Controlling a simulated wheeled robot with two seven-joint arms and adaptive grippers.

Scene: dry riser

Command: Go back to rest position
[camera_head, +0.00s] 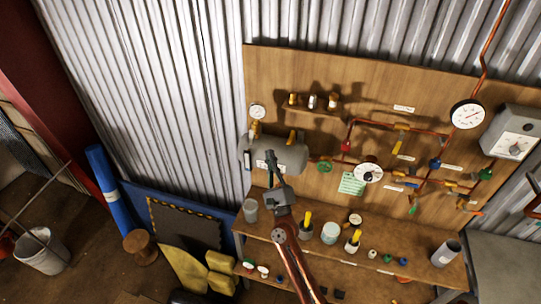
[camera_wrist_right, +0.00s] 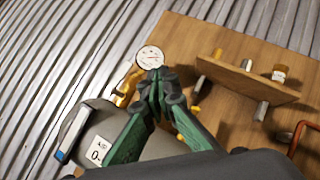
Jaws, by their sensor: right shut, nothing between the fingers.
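My right gripper (camera_head: 273,176) is raised above the workbench, in front of the grey tank (camera_head: 290,152) on the wooden board. In the right wrist view its green and dark fingers (camera_wrist_right: 158,78) meet at the tips, with nothing between them. The fingertips overlap the lower edge of a white dial gauge (camera_wrist_right: 150,58) in that view; whether they touch it I cannot tell. My right arm reaches up from the bottom of the head view, over the bench. My left gripper is not in view.
The wooden board (camera_head: 370,80) carries copper pipes, valves and gauges. The bench (camera_head: 325,262) below holds cups, yellow-handled tools and small coloured parts. A grey box (camera_head: 512,134) with a dial hangs at right. A bucket (camera_head: 42,252) and blue roll (camera_head: 108,192) stand at left.

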